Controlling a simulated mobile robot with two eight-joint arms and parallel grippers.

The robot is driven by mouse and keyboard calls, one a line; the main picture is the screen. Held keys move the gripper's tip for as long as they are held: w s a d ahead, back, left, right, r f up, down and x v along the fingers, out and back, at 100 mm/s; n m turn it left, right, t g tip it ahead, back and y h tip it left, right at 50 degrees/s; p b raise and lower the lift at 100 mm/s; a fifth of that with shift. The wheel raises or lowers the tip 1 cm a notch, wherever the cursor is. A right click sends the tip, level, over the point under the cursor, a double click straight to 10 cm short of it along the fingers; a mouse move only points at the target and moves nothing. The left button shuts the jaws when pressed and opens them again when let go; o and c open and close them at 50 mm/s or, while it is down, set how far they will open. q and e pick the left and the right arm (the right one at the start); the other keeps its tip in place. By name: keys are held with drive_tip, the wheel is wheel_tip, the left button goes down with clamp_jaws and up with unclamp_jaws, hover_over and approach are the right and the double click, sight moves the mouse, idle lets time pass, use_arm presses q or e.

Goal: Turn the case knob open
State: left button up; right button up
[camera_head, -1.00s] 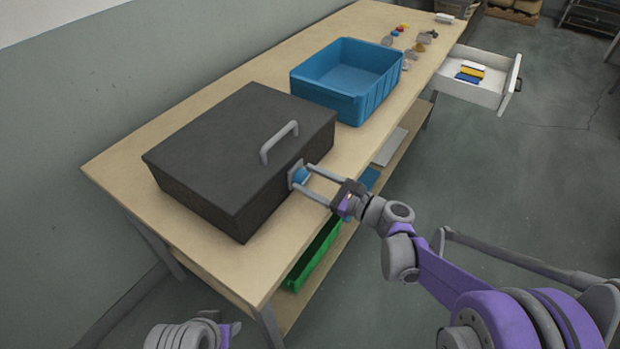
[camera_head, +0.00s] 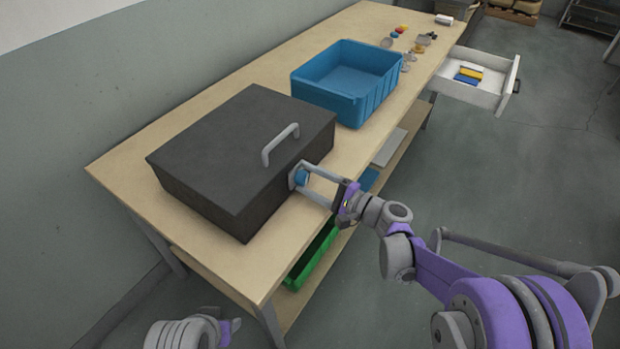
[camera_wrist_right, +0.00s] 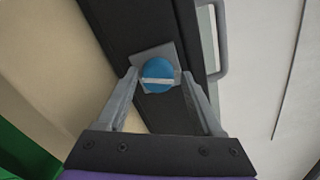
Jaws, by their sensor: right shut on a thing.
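The dark grey case (camera_head: 215,165) sits shut on the wooden workbench, with a grey handle (camera_head: 281,145) on its lid. A blue round knob (camera_head: 301,178) is on the case's front side. In the right wrist view the knob (camera_wrist_right: 158,75) has a white bar across its face, lying nearly level, over a grey plate. My right gripper (camera_head: 304,178) is shut on the knob, a finger at each side; its fingers also show in the wrist view (camera_wrist_right: 160,85). Part of my left arm shows at the bottom left (camera_head: 190,334); its jaw state is unclear.
A blue bin (camera_head: 348,80) stands behind the case on the workbench (camera_head: 130,165). Several small items lie farther back. An open white drawer (camera_head: 490,90) holds coloured blocks. A green bin (camera_head: 315,255) is on the lower shelf. The floor at right is clear.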

drive_tip(key=n, duration=0.3)
drive_tip(key=shift+s+a+f, duration=0.1)
drive_tip(key=shift+s+f, duration=0.05)
drive_tip(key=shift+s, duration=0.1)
drive_tip(key=shift+c, duration=0.2)
drive_tip(key=shift+w+n+p, duration=0.1)
drive_tip(key=shift+n+p, duration=0.2)
drive_tip(key=shift+n, duration=0.5)
drive_tip(key=shift+f, duration=0.1)
drive_tip(key=o, duration=1.1)
drive_tip(key=shift+o, duration=0.2)
drive_tip(key=shift+w, duration=0.1)
